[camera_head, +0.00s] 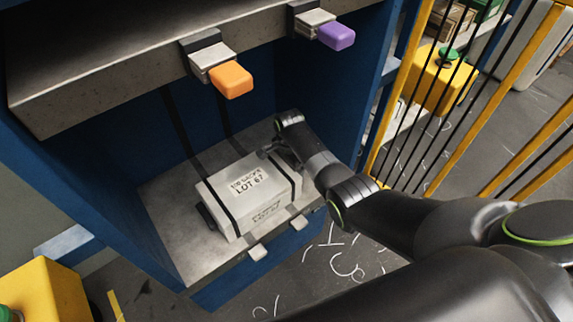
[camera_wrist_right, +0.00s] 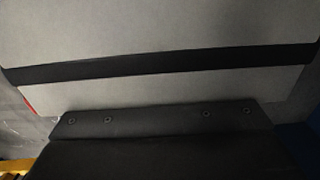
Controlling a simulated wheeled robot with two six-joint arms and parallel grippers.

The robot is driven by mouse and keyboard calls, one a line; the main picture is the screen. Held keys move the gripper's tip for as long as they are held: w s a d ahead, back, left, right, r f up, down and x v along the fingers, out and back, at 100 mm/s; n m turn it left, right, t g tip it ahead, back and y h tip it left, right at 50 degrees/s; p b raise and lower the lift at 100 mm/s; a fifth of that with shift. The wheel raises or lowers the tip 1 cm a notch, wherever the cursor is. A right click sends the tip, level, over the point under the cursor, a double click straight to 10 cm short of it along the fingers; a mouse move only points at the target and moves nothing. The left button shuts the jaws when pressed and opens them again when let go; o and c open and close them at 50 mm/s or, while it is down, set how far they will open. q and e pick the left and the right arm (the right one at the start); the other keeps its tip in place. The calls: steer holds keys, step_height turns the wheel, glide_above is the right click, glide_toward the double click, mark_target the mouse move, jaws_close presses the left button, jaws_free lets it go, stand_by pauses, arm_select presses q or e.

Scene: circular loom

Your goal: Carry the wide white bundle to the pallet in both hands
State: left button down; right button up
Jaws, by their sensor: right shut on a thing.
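The wide white bundle (camera_head: 247,197) rests on the grey shelf (camera_head: 172,232) of a blue bay in the head view. It has black straps and a "LOT 67" label. A dark handle (camera_head: 206,215) sticks out at its left end. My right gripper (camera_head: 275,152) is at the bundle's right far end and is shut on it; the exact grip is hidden. In the right wrist view the bundle's white face (camera_wrist_right: 170,30) and a black strap fill the upper part, close to the camera. My left gripper is not in view. No pallet shows.
Above the bundle, a grey beam (camera_head: 110,85) carries an orange block (camera_head: 231,80) and a purple block (camera_head: 337,36). Blue walls (camera_head: 330,85) flank the bay. A yellow barred fence (camera_head: 383,110) stands at right. A yellow object (camera_head: 45,290) is at lower left. Marked floor lies in front.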

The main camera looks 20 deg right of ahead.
steer(key=o, duration=2)
steer(key=shift+w, duration=0.1)
steer(key=shift+c, duration=0.2)
steer(key=shift+r, duration=0.1)
step_height(320, 180, up, 17)
steer(key=p, duration=0.2)
